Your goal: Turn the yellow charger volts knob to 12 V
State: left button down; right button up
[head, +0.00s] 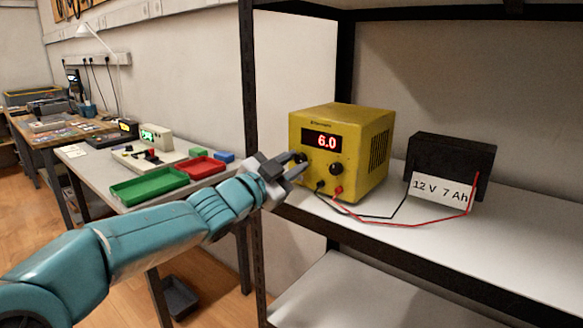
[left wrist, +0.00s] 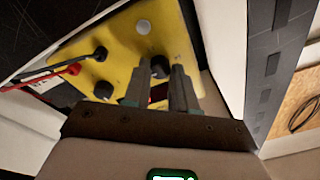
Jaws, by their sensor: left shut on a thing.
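The yellow charger (head: 373,140) stands on the shelf, and its red display (head: 321,141) reads 6.0. Two black knobs sit below the display. The right knob (head: 336,169) is free. My left gripper (head: 297,168) is at the left knob (head: 299,157), which it partly covers. In the left wrist view the charger's front (left wrist: 122,48) is seen turned over, and my left gripper (left wrist: 160,76) is shut on that knob (left wrist: 160,64), one finger on each side. Knob labels and pointer marks are too small to read. My right gripper is not in view.
A black battery (head: 452,155) marked 12 V 7 Ah stands right of the charger. Black and red leads (head: 400,222) run between them across the shelf. A dark shelf post (head: 249,120) stands left of the charger. A bench with green (head: 150,187) and red trays is further left.

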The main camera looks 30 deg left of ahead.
pick_arm(q)
jog(key=m, duration=0.5)
jog(key=shift+a+h, duration=0.1)
jog(key=shift+h, duration=0.3)
jog(key=m, duration=0.5)
jog(key=shift+r+g+h, duration=0.1)
jog(key=shift+g+h, duration=0.2)
jog(key=m, duration=0.4)
jog(key=shift+a+m, duration=0.1)
jog(key=shift+m, duration=0.3)
jog(key=shift+r+m+g, duration=0.15)
jog(key=shift+m+g, duration=0.35)
jog(key=shift+m, duration=1.7)
jog(key=c, duration=0.9)
grip_release()
